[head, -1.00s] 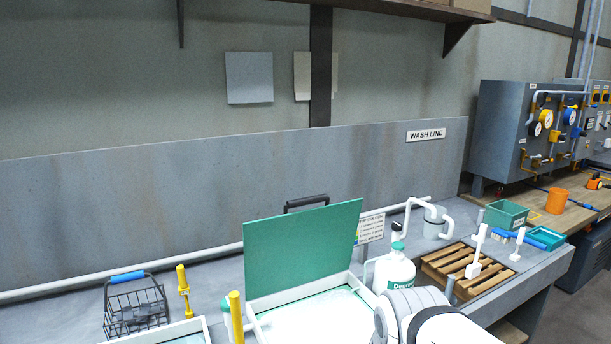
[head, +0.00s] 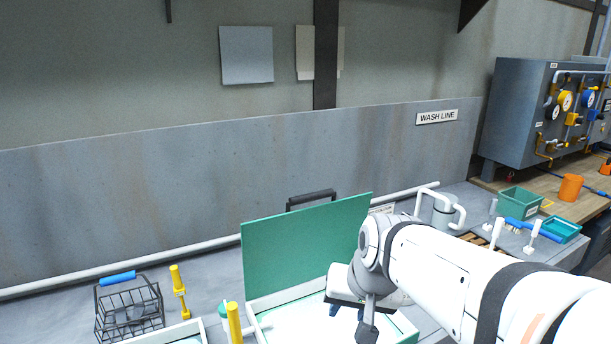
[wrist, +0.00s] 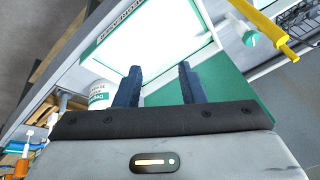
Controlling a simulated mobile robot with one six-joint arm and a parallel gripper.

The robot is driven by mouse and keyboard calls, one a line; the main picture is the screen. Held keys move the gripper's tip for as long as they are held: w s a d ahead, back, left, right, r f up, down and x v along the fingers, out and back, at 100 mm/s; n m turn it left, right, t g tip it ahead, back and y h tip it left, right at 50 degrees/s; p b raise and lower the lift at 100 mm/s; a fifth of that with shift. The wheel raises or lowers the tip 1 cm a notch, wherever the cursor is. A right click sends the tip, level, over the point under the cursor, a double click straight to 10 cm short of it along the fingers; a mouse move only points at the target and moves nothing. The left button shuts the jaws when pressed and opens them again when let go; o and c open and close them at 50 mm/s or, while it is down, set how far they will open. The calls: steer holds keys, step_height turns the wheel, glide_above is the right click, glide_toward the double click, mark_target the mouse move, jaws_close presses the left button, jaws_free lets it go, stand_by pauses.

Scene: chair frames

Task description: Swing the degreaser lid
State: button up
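The green degreaser lid (head: 300,245) stands raised at the back of its white-rimmed tank, leaning slightly back. Its black handle (head: 311,199) shows above the top edge on the far side. The tank's pale bath (head: 300,322) lies uncovered in front of the lid. In the wrist view the green lid (wrist: 237,95) shows to the right of the fingers, and the bright bath (wrist: 160,45) lies beyond the fingertips. My gripper (wrist: 158,78) is open with nothing between its dark fingers. In the head view my gripper (head: 356,315) is over the right part of the tank, apart from the handle.
A wire basket (head: 129,307) with a blue grip and yellow posts (head: 179,290) stand left of the tank. The white degreaser bottle (wrist: 103,94) stands beside the tank. A white pipe (head: 120,272) runs behind the lid. A green bin (head: 519,201) stands at the right.

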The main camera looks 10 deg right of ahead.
steer(key=w+r+m+t+y+p, duration=0.1)
steer(key=w+r+m+p, duration=0.15)
steer(key=w, duration=0.35)
steer(key=w+r+m+t+p, duration=0.1)
steer(key=w+r+m, duration=0.1)
steer(key=w+r, duration=0.25)
steer(key=m+t+p, duration=0.2)
steer(key=m+p, duration=0.1)
steer(key=m, duration=0.4)
glide_toward(313, 198)
steer(key=x, duration=0.3)
steer(key=shift+y, duration=0.3)
steer(key=b+x, duration=0.1)
steer(key=x, duration=0.2)
steer(key=b+x, duration=0.1)
steer(key=x, duration=0.3)
steer(key=shift+w+d, duration=0.15)
steer(key=shift+d, duration=0.05)
steer(key=shift+r, duration=0.25)
steer(key=shift+c, duration=1.4)
steer(key=shift+f, duration=0.1)
steer(key=c, duration=0.3)
steer(key=shift+s, duration=0.25)
steer(key=shift+c, duration=0.3)
